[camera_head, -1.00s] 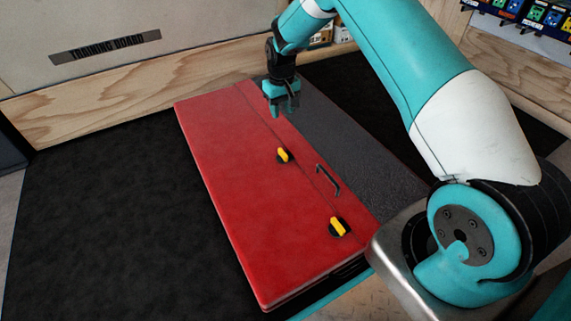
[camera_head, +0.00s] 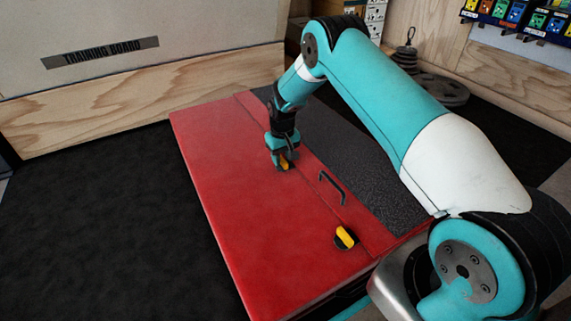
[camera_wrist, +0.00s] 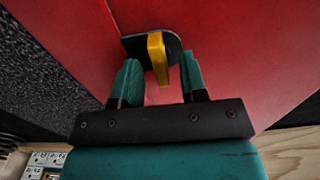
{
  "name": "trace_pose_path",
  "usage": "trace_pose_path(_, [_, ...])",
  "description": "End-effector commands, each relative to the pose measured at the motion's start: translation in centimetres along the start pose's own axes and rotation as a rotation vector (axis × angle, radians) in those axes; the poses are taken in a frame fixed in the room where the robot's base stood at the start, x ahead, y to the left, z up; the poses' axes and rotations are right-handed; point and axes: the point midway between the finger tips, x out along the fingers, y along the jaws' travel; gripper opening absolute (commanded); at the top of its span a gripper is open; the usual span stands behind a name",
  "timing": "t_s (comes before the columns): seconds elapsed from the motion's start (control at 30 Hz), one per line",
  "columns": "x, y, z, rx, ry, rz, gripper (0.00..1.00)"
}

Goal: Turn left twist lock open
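A red case lid (camera_head: 225,185) lies flat and carries two yellow twist locks on black round bases. The far twist lock (camera_head: 284,163) is partly hidden by my gripper (camera_head: 283,160), which points down over it. In the wrist view, the twist lock's yellow handle (camera_wrist: 157,58) stands between the two teal fingers of my gripper (camera_wrist: 158,75), with a gap on each side. The gripper is open. The near twist lock (camera_head: 345,237) is free, closer to the front edge of the lid.
A dark handle (camera_head: 332,187) sits on the lid between the locks. A dark textured panel (camera_head: 350,165) adjoins the red lid on the right. A weight stack (camera_head: 406,55) stands at the back. A wooden board (camera_head: 140,95) borders the rear left; the dark mat at left is clear.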

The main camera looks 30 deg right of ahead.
Motion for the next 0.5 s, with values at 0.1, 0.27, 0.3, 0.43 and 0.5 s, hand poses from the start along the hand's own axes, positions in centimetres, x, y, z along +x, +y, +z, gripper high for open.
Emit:
trace_pose_path(0.1, [0.68,-0.01,-0.03,0.000,0.001,0.000,0.39])
trace_pose_path(0.27, [0.67,-0.01,-0.02,0.000,0.001,0.000,0.39])
trace_pose_path(0.3, [0.66,-0.01,-0.02,0.000,0.000,0.000,0.39])
trace_pose_path(0.43, [0.65,0.00,-0.01,0.000,0.000,0.000,0.28])
trace_pose_path(0.5, [0.65,0.00,-0.01,0.000,0.000,0.000,0.12])
